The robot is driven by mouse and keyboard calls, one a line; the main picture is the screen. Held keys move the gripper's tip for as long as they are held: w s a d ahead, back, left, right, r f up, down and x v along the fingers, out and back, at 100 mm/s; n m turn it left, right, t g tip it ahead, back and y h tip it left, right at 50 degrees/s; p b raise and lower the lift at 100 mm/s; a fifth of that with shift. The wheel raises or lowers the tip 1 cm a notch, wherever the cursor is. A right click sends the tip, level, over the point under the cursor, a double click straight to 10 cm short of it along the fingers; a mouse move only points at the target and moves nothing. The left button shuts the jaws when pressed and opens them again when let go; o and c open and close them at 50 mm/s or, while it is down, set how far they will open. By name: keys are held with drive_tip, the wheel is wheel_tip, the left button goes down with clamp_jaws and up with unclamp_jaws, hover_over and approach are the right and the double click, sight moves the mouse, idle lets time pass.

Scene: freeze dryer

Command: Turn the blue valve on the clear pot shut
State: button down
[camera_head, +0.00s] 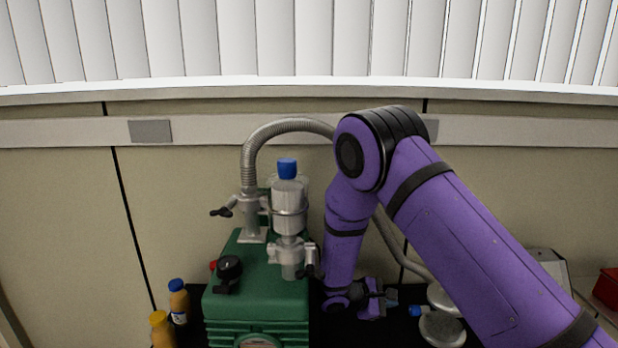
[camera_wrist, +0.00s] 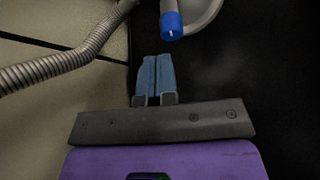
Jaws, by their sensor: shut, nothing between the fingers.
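The blue valve (camera_head: 416,311) shows in the head view as a small blue knob at the left side of the clear pot (camera_head: 441,326), low on the right. In the wrist view the blue valve (camera_wrist: 172,25) is at the top centre, with a white mark on its end, and the pale curved edge of the pot (camera_wrist: 205,14) shows behind it. My gripper (camera_wrist: 157,60) has its two blue fingers together, empty, a little below the valve in the picture and apart from it. In the head view my gripper (camera_head: 390,299) is just left of the valve, partly hidden by my wrist.
A green pump (camera_head: 257,283) with a clear bottle assembly stands left of my arm. A ribbed grey hose (camera_wrist: 60,72) runs at the left of the wrist view. Two bottles, one blue-capped (camera_head: 179,303) and one yellow-capped (camera_head: 161,330), stand at lower left. Black table surface lies around the gripper.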

sight(415, 310)
drive_tip(key=shift+a, duration=0.2)
drive_tip(key=s+f+m+t, duration=0.1)
drive_tip(key=m, duration=0.1)
drive_tip(key=s+a+f+m+t+h, duration=0.1)
drive_tip(key=f+t, duration=0.1)
drive_tip(key=shift+s+f+m, duration=0.1)
drive_tip(key=shift+s+m, duration=0.3)
drive_tip(key=shift+d, duration=3.5)
drive_tip(key=shift+d, duration=0.1)
drive_tip(key=shift+w+r, duration=0.4)
drive_tip(key=shift+r, duration=0.3)
